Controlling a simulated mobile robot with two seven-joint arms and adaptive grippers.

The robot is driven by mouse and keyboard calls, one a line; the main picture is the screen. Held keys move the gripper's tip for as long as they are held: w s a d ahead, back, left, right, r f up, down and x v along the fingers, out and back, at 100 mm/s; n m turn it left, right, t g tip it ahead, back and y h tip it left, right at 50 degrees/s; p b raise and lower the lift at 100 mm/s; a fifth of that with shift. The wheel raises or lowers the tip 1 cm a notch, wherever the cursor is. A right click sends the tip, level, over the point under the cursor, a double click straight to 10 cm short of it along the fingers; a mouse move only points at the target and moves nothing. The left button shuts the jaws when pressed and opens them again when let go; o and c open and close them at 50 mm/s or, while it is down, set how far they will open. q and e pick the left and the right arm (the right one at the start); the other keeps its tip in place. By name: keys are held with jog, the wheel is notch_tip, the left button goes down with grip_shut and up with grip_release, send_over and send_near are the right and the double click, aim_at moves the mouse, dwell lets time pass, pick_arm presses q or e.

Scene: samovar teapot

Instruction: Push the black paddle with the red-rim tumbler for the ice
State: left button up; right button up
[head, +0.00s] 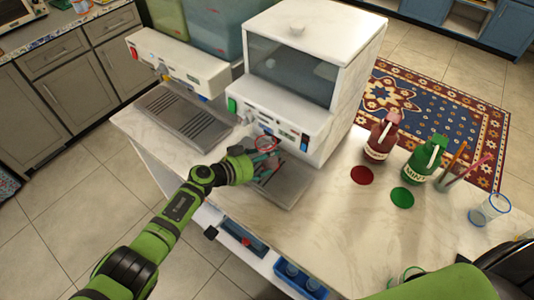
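The red-rim tumbler (267,143) is clear and small, at the front of the right-hand white machine (296,88). It is above that machine's drip tray (287,190). My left gripper (265,157) reaches in from the left and is closed around the tumbler. The black paddle is not clearly distinguishable; the area under the machine's front panel is small and partly covered by the tumbler and gripper. I cannot tell whether the tumbler touches it. My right arm shows at the bottom right, with its gripper out of view.
Another dispenser (175,62) with a drip tray (187,115) stands at left. A brown-red bottle (381,138), green mint bottle (426,158), red disc (362,175), green disc (402,197) and blue-rim tumbler (488,210) are at right. The front-middle counter (345,235) is clear.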

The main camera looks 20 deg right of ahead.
aim_at(267, 164)
pick_arm(q)
jog(key=shift+s+a+r+p, duration=0.1)
jog(key=shift+s+a+p, duration=0.85)
jog(key=shift+a+p, duration=0.25)
jog(key=shift+s+a, duration=0.15)
jog(key=shift+a, duration=0.05)
jog(key=shift+s+a, duration=0.1)
jog(key=s+a, duration=0.1)
jog(key=a, duration=0.1)
jog(key=s+a, duration=0.2)
jog(key=s+a+p, duration=0.1)
jog(key=s+a, duration=0.1)
jog(key=shift+a, duration=0.15)
jog(key=shift+s+a, duration=0.55)
jog(key=shift+a, duration=0.1)
